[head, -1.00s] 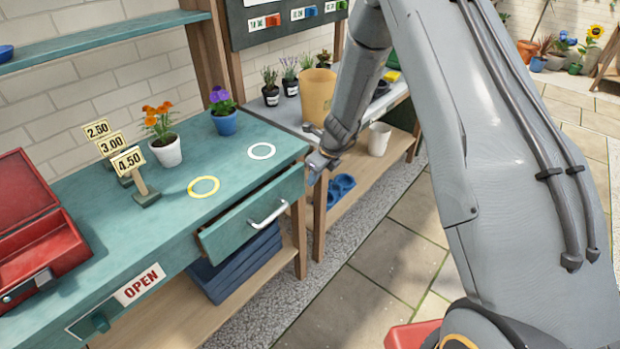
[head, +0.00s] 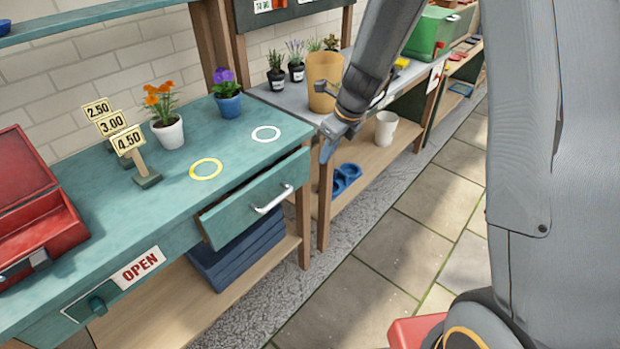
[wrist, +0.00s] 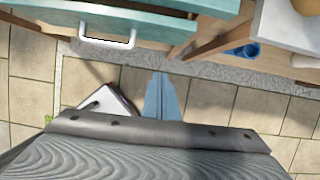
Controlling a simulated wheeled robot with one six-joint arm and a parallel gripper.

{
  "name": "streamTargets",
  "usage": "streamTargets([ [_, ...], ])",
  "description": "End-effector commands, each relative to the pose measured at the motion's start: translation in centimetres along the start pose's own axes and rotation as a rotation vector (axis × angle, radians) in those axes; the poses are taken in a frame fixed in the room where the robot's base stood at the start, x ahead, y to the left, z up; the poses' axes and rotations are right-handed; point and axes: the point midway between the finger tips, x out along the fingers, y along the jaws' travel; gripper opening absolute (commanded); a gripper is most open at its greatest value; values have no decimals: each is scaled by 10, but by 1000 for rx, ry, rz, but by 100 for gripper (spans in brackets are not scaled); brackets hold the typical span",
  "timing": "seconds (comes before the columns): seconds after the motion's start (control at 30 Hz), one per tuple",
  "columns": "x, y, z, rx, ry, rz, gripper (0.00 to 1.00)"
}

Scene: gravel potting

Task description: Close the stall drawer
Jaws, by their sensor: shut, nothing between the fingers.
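The stall drawer (head: 240,209) is teal with a pale bar handle (head: 272,199). It stands partly pulled out from under the teal stall counter (head: 110,218), with a dark gap along its top. In the wrist view the handle (wrist: 108,38) shows at the upper left, and the drawer front (wrist: 150,37) lies along the top. My gripper (head: 326,152) is right of the drawer in the head view, apart from it. In the wrist view my gripper (wrist: 161,80) is shut and empty, pointing at the counter side, right of the handle.
On the counter are an orange-flowered pot (head: 168,132), a purple-flowered pot (head: 228,104), price signs (head: 133,152) and a red cash box (head: 50,236). The paved floor (head: 360,270) in front is clear.

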Motion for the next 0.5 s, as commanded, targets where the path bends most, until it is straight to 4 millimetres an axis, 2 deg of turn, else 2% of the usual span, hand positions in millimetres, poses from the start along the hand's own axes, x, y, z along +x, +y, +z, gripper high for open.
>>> streamTargets([
  [0.03, 4, 17, -2, -17, 14, 4, 0],
  [0.1, 2, 38, -8, -28, 37, 8, 0],
  [0.2, -1, 60, -16, -39, 64, 6, 0],
  [0.33, -3, 75, -24, -45, 85, 4, 0],
  [0.5, 5, 79, -28, -43, 92, 5, 0],
])
